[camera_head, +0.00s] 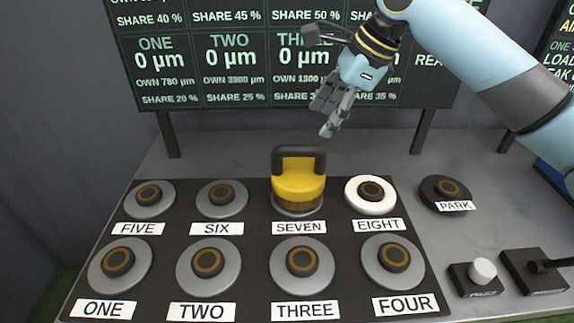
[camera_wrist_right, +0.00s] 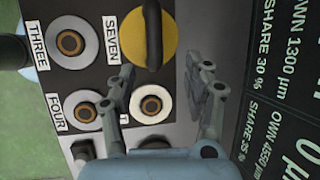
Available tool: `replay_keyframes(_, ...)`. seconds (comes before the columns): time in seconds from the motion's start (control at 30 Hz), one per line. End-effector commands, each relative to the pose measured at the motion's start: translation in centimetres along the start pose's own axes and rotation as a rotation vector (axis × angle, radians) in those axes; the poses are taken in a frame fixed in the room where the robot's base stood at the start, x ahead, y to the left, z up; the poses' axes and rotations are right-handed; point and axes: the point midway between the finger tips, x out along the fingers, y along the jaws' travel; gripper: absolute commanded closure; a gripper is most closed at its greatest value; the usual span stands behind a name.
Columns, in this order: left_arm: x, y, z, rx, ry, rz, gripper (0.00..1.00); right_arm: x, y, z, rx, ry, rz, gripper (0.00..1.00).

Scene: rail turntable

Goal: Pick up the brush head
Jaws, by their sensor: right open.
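The brush head (camera_head: 299,188) is a yellow round block with a dark arched handle on top. It sits upright on the station labelled SEVEN in the back row. In the right wrist view the brush head (camera_wrist_right: 133,42) shows at the top, its dark handle crossing it. My right gripper (camera_head: 328,112) hangs above and slightly right of the brush head, apart from it. In the right wrist view the fingers of my right gripper (camera_wrist_right: 160,80) are spread with nothing between them. My left gripper is not in view.
Several labelled round stations fill the dark board (camera_head: 257,235). The EIGHT station (camera_head: 371,194) has a white ring, just right of the brush head. PARK (camera_head: 446,192) and a white knob (camera_head: 482,271) are to the right. A large screen (camera_head: 225,65) stands behind the table.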

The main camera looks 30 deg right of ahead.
Motion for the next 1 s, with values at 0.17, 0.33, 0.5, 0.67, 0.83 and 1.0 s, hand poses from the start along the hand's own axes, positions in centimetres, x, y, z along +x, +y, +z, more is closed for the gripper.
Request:
replay_keyframes(0.17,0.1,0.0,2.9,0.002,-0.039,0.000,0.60,3.2,0.1,0.1,0.005,-0.005,0.004,0.49)
replay_keyframes(0.33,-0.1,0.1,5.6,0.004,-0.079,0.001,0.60,4.8,0.1,0.1,0.001,-0.001,0.002,0.49)
replay_keyframes(0.5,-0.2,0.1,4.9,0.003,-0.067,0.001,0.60,6.8,0.5,0.3,0.002,-0.003,0.005,0.49)
replay_keyframes(0.67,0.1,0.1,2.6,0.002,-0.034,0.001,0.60,9.3,0.7,0.3,0.001,-0.002,0.003,0.49)
replay_keyframes(0.83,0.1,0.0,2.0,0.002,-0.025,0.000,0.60,10.1,0.6,0.3,-0.002,0.001,0.000,0.49)
replay_keyframes(1.0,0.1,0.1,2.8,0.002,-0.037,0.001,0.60,10.1,0.6,0.3,-0.002,0.001,0.000,0.50)
